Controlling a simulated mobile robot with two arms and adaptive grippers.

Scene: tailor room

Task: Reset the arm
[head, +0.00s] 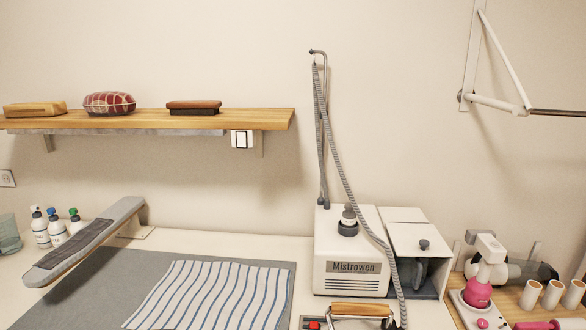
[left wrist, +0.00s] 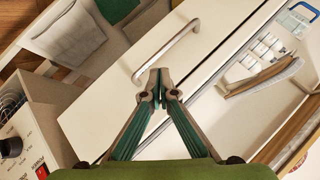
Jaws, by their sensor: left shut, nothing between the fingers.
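My left gripper (left wrist: 159,84) shows in the left wrist view with its two green-sided fingers closed together at the tips and nothing between them. It is over a white drawer front with a curved metal handle (left wrist: 165,52). The fingertips appear close to the handle's lower end in the picture, but I cannot tell whether they touch it. Neither of my arms shows in the head view. My right gripper is in neither view.
In the head view, a white steam station (head: 350,252) stands on the table beside a striped cloth (head: 212,296) on a grey mat (head: 100,265). A sleeve board (head: 120,215) stands at left. A wooden shelf (head: 240,117) holds brushes and a pincushion-like object (head: 109,103).

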